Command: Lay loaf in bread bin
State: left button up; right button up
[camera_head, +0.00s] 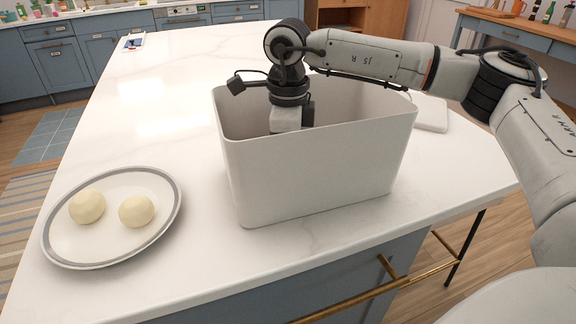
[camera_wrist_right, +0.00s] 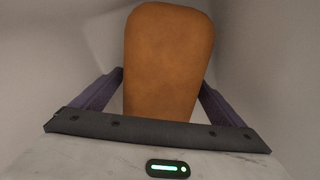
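The bread bin (camera_head: 310,178) is a deep, open white bin on the white counter. My right gripper reaches down into it from above. Its fingers are hidden behind the bin's front wall in the head view. In the right wrist view, the brown loaf (camera_wrist_right: 168,50) lies lengthwise between the two dark fingers of my right gripper (camera_wrist_right: 162,78). The fingers meet the loaf's edges on both sides. Pale bin walls surround the loaf, but I cannot tell whether it touches the bin floor. My left gripper is not in view.
A grey-rimmed plate (camera_head: 70,245) with two pale round balls stands left of the bin. A flat white object (camera_head: 431,113) lies behind the bin at the right. The counter behind and left of the bin is mostly clear.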

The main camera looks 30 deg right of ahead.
notch_tip(320, 180, up, 12)
jog(key=shift+r, duration=0.15)
dwell(0.6)
